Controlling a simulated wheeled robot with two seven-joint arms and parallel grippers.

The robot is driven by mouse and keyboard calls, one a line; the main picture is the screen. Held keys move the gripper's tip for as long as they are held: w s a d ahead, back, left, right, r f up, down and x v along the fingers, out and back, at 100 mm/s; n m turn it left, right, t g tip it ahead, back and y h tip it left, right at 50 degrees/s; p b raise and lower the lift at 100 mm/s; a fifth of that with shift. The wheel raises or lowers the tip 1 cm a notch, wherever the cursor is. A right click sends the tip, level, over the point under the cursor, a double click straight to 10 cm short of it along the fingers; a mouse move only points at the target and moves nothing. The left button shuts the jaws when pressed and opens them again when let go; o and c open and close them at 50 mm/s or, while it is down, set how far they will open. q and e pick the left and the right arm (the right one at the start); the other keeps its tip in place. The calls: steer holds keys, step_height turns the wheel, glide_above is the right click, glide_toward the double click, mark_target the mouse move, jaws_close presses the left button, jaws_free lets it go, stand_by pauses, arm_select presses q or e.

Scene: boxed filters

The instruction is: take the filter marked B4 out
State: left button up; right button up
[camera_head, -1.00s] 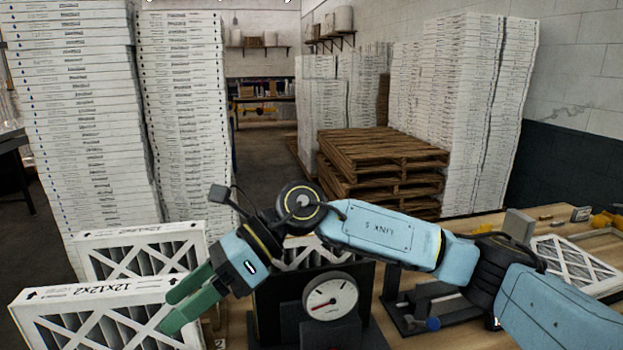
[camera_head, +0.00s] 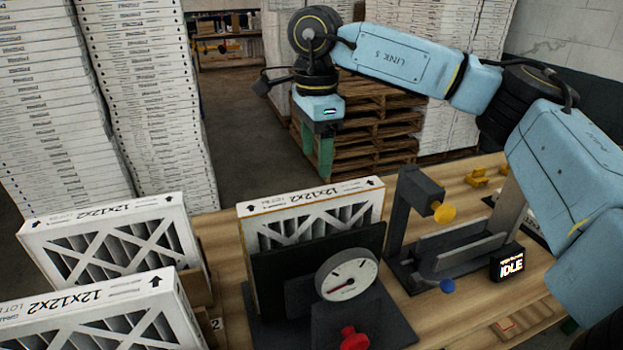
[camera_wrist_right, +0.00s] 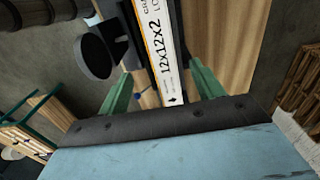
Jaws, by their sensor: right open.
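A white-framed filter marked 12x12x2 (camera_head: 312,199) stands upright in the black fixture with the dial gauge. Two similar filters stand at the left, one behind (camera_head: 118,240) and one in front (camera_head: 100,298). I cannot read a B4 mark on any of them. My right gripper (camera_head: 317,160) points down with green fingers, above and behind the fixture's filter in the head view. In the right wrist view, the open fingers (camera_wrist_right: 163,90) lie on either side of a filter's labelled top edge (camera_wrist_right: 166,62); contact cannot be told. My left gripper is out of view.
The dial gauge (camera_head: 347,275) and a red knob (camera_head: 354,338) front the fixture. A dark clamp stand (camera_head: 415,210) with a yellow knob and an IDLE display (camera_head: 507,264) stand to its right. Wooden pallets (camera_head: 375,125) and tall box stacks are behind the table.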

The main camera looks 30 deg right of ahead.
mark_target(314, 195)
step_height(314, 195, down, 4)
steer(key=shift+w+r, duration=0.1)
step_height(314, 195, down, 6)
steer(key=shift+r+p, duration=0.25)
steer(key=shift+p, duration=0.4)
steer(key=shift+w+f, duration=0.1)
steer(key=shift+f, duration=0.55)
steer(key=c, duration=1.1)
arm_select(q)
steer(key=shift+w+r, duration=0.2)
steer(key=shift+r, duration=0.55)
arm_select(e)
steer(key=shift+c, duration=0.2)
